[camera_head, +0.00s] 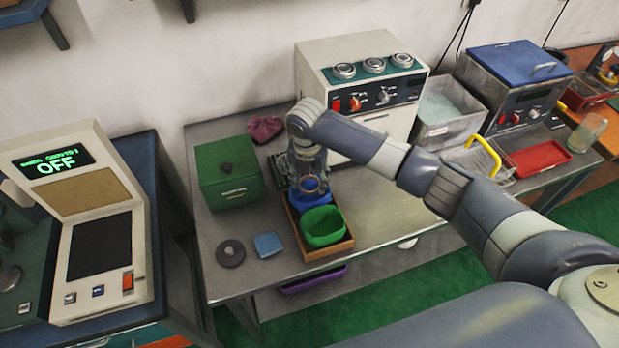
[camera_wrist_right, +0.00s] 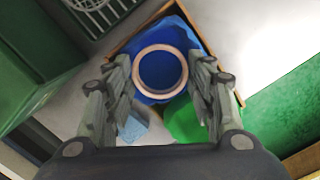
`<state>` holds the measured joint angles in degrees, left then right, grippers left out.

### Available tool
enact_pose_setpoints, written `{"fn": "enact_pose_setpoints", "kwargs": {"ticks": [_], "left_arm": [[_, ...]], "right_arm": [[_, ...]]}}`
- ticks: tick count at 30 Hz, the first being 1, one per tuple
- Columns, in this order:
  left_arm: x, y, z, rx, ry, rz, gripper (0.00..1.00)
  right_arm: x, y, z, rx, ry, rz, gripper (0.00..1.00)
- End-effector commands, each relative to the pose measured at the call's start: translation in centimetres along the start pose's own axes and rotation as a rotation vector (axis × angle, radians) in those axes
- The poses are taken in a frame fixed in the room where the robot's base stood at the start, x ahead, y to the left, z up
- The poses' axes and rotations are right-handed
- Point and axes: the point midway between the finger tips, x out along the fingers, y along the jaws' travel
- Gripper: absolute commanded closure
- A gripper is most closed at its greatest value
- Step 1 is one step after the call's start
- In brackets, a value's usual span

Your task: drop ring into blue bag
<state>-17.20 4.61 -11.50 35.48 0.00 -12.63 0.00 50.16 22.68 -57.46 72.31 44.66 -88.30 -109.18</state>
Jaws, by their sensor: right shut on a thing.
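In the head view the ring (camera_head: 311,185) shows below the gripper, above the blue bag (camera_head: 312,200). The blue bag is open and also shows in the wrist view (camera_wrist_right: 192,42), around and behind the ring. It sits in a wooden tray (camera_head: 328,252), directly behind the green bag (camera_head: 322,227). The gripper hides part of the blue bag in the head view. My left gripper is not in view.
A green box (camera_head: 229,172) stands left of the tray. A dark disc (camera_head: 230,253) and a blue cloth (camera_head: 267,244) lie at front left. A white machine (camera_head: 360,85) with several rings on top stands behind. The table right of the tray is clear.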

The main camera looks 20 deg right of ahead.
Motion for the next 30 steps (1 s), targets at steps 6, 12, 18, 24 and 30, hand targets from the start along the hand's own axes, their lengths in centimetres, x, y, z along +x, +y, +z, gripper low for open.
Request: {"fn": "enact_pose_setpoints", "kwargs": {"ticks": [6,12,18,24,30], "left_arm": [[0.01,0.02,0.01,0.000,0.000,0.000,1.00],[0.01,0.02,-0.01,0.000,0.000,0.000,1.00],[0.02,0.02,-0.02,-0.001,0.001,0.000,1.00],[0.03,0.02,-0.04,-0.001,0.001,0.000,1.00],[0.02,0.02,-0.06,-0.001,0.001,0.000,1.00]], "right_arm": [[0.19,0.03,-0.02,0.000,0.000,0.001,0.72],[0.43,0.05,-0.05,0.000,0.000,0.001,0.72],[0.67,0.04,-0.08,0.000,0.000,0.001,0.72],[0.80,0.04,-0.09,0.000,0.000,0.001,0.72],[0.80,0.04,-0.08,0.000,0.000,0.001,0.72]]}}
